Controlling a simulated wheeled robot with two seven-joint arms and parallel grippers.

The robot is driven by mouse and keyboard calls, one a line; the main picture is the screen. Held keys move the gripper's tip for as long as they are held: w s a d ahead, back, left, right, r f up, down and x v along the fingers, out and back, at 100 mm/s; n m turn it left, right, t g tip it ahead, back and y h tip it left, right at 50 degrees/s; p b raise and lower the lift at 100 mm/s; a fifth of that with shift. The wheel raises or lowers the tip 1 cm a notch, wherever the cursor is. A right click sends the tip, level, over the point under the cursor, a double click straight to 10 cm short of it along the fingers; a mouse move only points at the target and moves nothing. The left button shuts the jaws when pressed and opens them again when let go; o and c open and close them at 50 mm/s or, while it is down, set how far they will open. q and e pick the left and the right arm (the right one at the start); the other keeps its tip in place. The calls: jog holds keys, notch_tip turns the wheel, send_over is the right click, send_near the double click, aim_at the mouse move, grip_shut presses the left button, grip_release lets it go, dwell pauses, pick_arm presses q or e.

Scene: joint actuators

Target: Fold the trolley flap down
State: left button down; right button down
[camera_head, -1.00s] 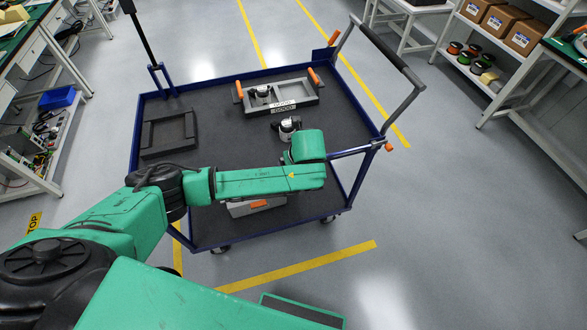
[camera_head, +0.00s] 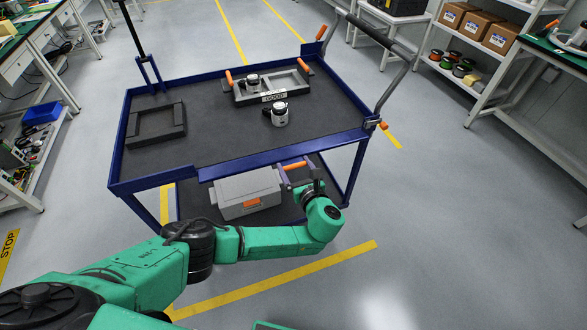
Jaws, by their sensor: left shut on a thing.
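The blue trolley (camera_head: 150,175) stands in front of me with a dark upper deck. Its near side has a low blue rail (camera_head: 265,158), which I take as the flap; its exact angle is hard to tell. An orange grip (camera_head: 295,165) shows just under this rail. My left gripper (camera_head: 290,178) is low at the near side, beside the orange grip, in front of the lower shelf. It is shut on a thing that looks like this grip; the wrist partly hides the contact. My right gripper is not in view.
On the deck are a grey tray (camera_head: 241,97) with orange handles, a silver-black actuator (camera_head: 279,117) and a dark frame (camera_head: 145,140). A grey case (camera_head: 232,196) sits on the lower shelf. The push handle (camera_head: 369,28) rises at the right. The floor right of the trolley is clear.

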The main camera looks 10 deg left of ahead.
pick_arm(q)
jog(key=shift+d+f+t, duration=0.1)
jog(key=shift+f+t, duration=0.2)
jog(key=shift+f, duration=0.2)
jog(key=shift+s+f+b, duration=0.2)
jog(key=shift+f+b, duration=0.25)
jog(key=shift+b, duration=0.2)
grip_release()
jog(key=shift+w, duration=0.1)
jog(key=v, duration=1.4)
jog(key=shift+d, duration=0.25)
jog(key=shift+r, duration=0.1)
